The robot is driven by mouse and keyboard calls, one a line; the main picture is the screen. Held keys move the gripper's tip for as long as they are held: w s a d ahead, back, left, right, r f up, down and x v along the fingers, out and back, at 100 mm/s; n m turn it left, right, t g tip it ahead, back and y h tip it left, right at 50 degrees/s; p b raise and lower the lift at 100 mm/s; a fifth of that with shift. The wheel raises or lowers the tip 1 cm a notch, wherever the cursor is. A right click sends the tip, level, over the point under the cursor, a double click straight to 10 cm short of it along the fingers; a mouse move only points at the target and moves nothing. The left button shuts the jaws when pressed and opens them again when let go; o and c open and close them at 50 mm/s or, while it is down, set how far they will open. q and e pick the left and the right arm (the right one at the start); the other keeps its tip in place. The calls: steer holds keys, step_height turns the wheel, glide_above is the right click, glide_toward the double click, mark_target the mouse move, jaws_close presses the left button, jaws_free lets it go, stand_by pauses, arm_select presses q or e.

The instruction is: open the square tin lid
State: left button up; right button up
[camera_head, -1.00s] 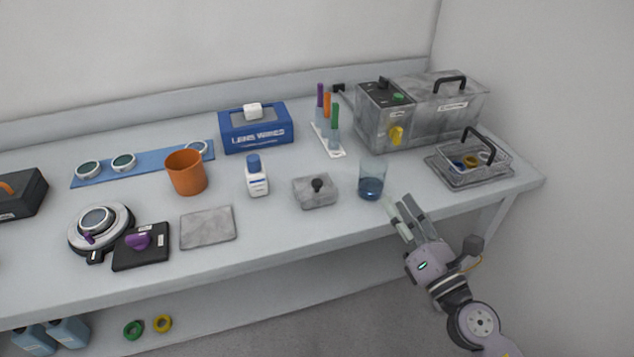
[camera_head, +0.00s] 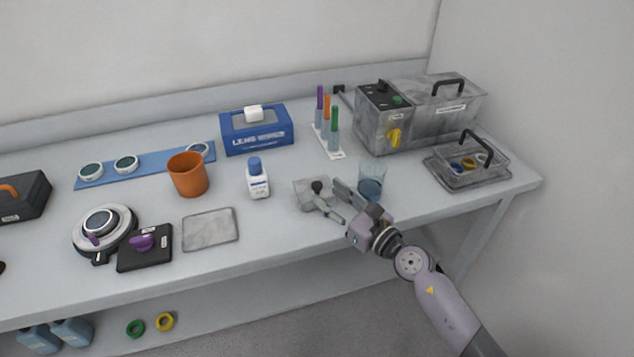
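The square tin (camera_head: 309,186) is a small grey box with a dark round knob (camera_head: 317,186) on its lid. It sits near the front of the table, left of the glass beaker, and its lid is on. My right gripper (camera_head: 326,193) reaches in from the lower right, its two fingers spread apart. The fingers are at the tin's right side, close to the knob, and partly hide the tin's front and right. I cannot tell whether a finger touches the knob or the tin. My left gripper is not in view.
A glass beaker (camera_head: 372,181) with blue liquid stands right behind my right gripper. A white bottle (camera_head: 258,181) with a blue cap stands left of the tin. A flat grey plate (camera_head: 210,229) lies at front left. A wire basket (camera_head: 468,167) is at right.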

mark_target(320, 188)
steer(key=x, duration=0.5)
steer(key=shift+w+a, duration=0.15)
steer(key=shift+c, duration=0.5)
jaws_close()
